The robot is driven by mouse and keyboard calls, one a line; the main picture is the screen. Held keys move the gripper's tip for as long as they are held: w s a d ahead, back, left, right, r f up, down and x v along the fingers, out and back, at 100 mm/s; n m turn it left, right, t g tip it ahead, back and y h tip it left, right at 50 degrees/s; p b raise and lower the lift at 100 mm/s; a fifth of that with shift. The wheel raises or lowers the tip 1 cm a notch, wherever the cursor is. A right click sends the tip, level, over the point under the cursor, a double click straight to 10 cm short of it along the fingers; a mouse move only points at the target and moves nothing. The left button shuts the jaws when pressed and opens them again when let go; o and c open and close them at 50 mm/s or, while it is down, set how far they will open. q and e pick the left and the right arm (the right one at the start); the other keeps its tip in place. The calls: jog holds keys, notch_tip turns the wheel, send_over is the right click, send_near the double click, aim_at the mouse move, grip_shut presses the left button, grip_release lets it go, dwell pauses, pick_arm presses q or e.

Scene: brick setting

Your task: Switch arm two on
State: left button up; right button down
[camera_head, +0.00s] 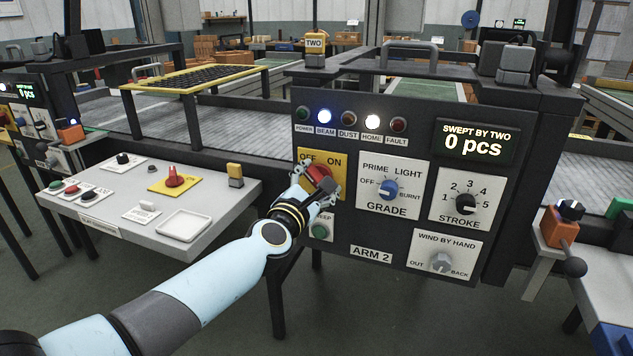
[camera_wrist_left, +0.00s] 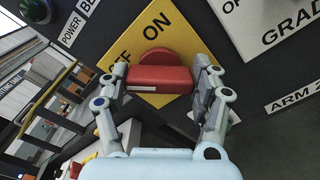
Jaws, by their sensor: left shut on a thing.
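Arm two's panel, marked ARM 2 (camera_head: 371,253), faces me in the head view. Its red rotary switch (camera_head: 318,174) sits on a yellow OFF/ON plate (camera_head: 336,160). In the left wrist view the switch's red bar (camera_wrist_left: 158,79) lies between my fingers, below the words OFF and ON. My left gripper (camera_head: 320,185) is shut on this bar, one finger at each end, and partly covers the plate. Which word the switch points to is hard to tell. The POWER lamp (camera_head: 302,113) looks dark. My right gripper is not in view.
The BEAM lamp (camera_head: 324,116) and HOME lamp (camera_head: 372,121) are lit; the display (camera_head: 475,143) reads "SWEPT BY TWO 0 pcs". A GRADE knob (camera_head: 389,189) is close right of my gripper, a green button (camera_head: 320,231) just below. A white console (camera_head: 150,200) stands left.

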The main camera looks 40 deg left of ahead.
pick_arm(q)
jog(key=shift+m, duration=0.3)
jog(key=m+p, duration=0.1)
jog(key=m, duration=0.2)
jog(key=shift+d+f+m, duration=0.1)
jog(key=shift+m, duration=0.3)
jog(key=m+p, duration=0.2)
jog(key=m, duration=0.2)
jog(key=shift+f+m, duration=0.15)
jog(key=shift+m, duration=0.15)
jog(key=m+p, duration=0.1)
jog(key=m, duration=0.3)
jog(key=shift+s+f+p, duration=0.1)
jog(key=shift+p, duration=0.25)
jog(key=shift+f+m+p, duration=0.15)
jog(key=shift+m+p, duration=0.65)
jog(key=shift+m, duration=1.6)
jog(key=o, duration=1.2)
